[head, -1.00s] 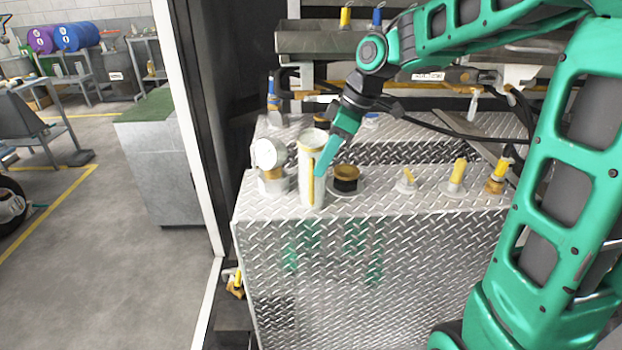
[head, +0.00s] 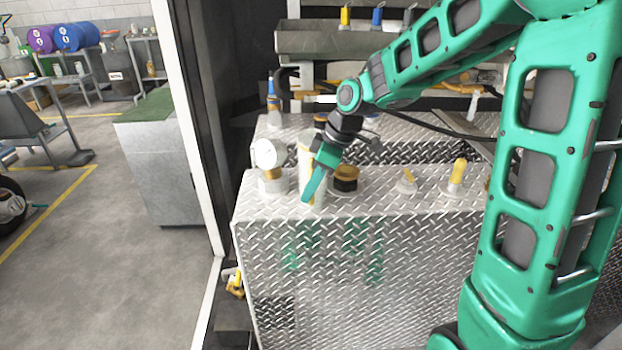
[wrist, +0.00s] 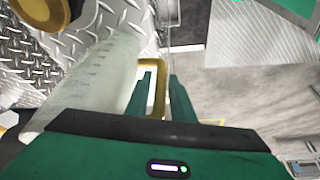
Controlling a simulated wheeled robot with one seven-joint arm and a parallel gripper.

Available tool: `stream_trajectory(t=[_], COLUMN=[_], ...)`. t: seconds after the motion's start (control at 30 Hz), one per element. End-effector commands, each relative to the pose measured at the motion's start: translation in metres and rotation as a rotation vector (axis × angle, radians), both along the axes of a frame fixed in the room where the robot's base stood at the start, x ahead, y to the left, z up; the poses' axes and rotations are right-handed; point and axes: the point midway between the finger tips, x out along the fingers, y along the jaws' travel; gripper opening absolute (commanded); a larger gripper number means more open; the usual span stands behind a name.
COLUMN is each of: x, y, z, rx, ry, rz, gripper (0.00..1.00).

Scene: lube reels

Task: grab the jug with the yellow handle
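The jug (head: 305,158) is a tall, pale, translucent cylinder standing upright on the diamond-plate tank top. In the head view my gripper (head: 309,193) is in front of it and hides its yellow handle and part of its body. In the wrist view the jug (wrist: 88,88) lies on the left with its scale marks, and the yellow handle (wrist: 158,92) shows between the two green fingers. My gripper (wrist: 162,84) is open, with a gap on either side of the handle. I cannot tell whether a finger touches the handle.
A white round gauge (head: 268,153) stands close left of the jug. A black and gold cap (head: 346,178) is close on its right, with yellow-handled fittings (head: 457,172) further right. A metal trough (head: 320,42) is behind. Open floor (head: 120,270) lies left.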

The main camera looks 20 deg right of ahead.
Motion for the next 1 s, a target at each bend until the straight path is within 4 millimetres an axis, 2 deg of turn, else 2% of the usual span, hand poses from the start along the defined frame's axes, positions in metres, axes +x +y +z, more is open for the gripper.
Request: stream_trajectory(t=[0.03,0.1,0.13,0.57,0.77,0.87,1.0], x=[0.000,0.000,0.000,0.000,0.001,0.001,-0.016], y=[0.000,0.000,0.000,0.000,0.000,0.000,0.026], z=[0.000,0.000,0.000,0.004,0.023,0.041,0.060], rx=[0.000,0.000,0.000,0.000,0.000,0.000,0.000], ry=[0.000,0.000,0.000,-0.001,-0.005,-0.006,-0.005], rz=[0.000,0.000,0.000,0.000,-0.001,0.000,0.006], gripper=[0.22,0.05,0.00,0.00,0.00,0.00,0.00])
